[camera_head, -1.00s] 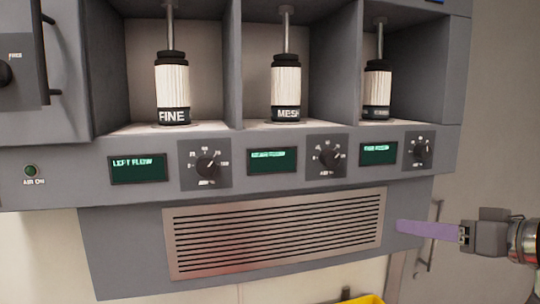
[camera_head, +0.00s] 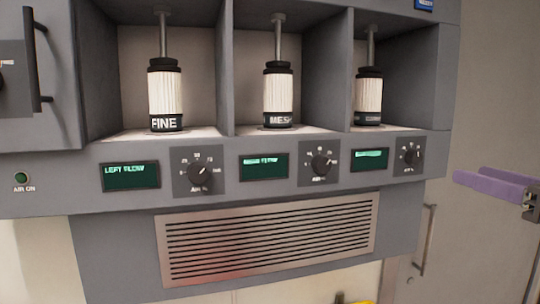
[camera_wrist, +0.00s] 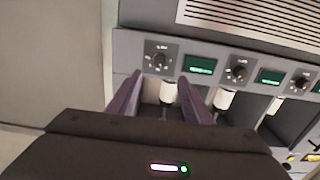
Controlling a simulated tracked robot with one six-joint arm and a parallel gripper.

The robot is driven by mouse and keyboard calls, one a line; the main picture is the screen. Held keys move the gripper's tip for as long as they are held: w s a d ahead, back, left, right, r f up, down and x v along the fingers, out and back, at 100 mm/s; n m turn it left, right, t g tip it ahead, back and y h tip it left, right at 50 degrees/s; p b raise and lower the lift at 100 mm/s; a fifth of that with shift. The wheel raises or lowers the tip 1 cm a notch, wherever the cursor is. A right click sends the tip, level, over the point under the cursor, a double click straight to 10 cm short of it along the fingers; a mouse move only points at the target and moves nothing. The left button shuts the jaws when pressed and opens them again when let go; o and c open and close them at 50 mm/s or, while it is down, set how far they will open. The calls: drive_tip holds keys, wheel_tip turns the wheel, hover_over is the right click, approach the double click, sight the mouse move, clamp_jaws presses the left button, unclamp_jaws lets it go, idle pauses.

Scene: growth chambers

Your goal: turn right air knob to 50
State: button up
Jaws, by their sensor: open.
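The right air knob (camera_head: 412,156) is a small black dial on a dark square plate at the right end of the grey panel. It also shows in the wrist view (camera_wrist: 159,58), seen from an inverted angle. Its scale is too small to read; its pointer seems tilted up and right in the head view. The right display (camera_head: 370,159) is lit green beside it, its text blurred. My gripper (camera_head: 468,174) is right of the panel, with purple fingers apart and empty. In the wrist view, the knob lies beyond and between the fingertips (camera_wrist: 160,80), apart from them.
The middle knob (camera_head: 321,164) and left knob (camera_head: 200,173) sit along the same panel. White cylinders, such as the right one (camera_head: 368,97), stand in bays above. A vent grille (camera_head: 270,238) is below. A door handle (camera_head: 428,240) stands at the lower right.

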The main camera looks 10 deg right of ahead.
sight(418, 160)
drive_tip(key=shift+w+a, duration=0.2)
drive_tip(key=shift+w, duration=6.5)
drive_tip(key=c, duration=1.1)
drive_tip(key=shift+o, duration=0.2)
drive_tip(key=shift+m, duration=1.1)
